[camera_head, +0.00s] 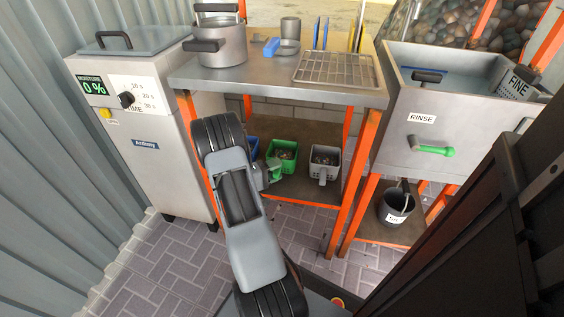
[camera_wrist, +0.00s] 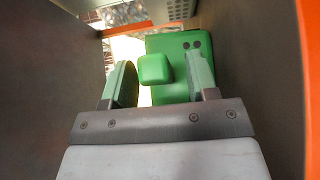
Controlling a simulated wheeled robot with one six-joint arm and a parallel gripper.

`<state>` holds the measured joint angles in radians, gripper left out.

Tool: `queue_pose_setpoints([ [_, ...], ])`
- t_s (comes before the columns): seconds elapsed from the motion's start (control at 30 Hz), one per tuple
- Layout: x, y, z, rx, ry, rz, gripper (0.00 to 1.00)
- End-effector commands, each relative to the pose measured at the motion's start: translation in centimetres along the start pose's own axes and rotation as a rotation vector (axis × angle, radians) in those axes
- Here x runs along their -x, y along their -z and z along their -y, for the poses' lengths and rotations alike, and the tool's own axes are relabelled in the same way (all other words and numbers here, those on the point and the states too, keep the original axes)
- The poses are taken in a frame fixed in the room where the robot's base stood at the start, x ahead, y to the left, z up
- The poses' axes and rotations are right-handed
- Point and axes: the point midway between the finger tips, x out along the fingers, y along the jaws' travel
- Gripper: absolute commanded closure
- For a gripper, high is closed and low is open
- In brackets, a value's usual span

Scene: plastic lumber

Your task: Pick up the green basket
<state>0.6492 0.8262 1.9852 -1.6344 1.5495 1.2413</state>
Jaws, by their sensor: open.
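The green basket (camera_head: 289,147) stands on the lower shelf under the steel table, with dark bits inside it. In the wrist view the basket (camera_wrist: 168,92) is close ahead, with its block-shaped handle (camera_wrist: 154,69) sticking out toward me. My gripper (camera_wrist: 159,80) is open, with one pale green finger on each side of the handle. A gap shows left of the handle; I cannot tell whether the right finger touches it. In the head view my gripper (camera_head: 266,177) is at the basket's near left side, partly hidden by my arm.
A grey basket (camera_head: 325,160) stands right of the green one, and a blue basket (camera_head: 252,146) shows partly at its left. The tabletop (camera_head: 270,77) is above, between orange legs (camera_head: 353,180). A dark bucket (camera_head: 396,206) stands under the rinse sink.

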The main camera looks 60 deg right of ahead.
Motion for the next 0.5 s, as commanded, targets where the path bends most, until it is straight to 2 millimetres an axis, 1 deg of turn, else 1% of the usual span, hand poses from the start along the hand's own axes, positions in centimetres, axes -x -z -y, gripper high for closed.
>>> queue_pose_setpoints([
  [0.1,0.02,0.00,-0.02,0.000,0.000,0.000,0.47],
  [0.13,0.02,-0.01,-0.02,0.000,0.000,0.000,0.49],
  [0.5,0.03,-0.01,-0.01,0.000,0.000,0.000,0.84],
])
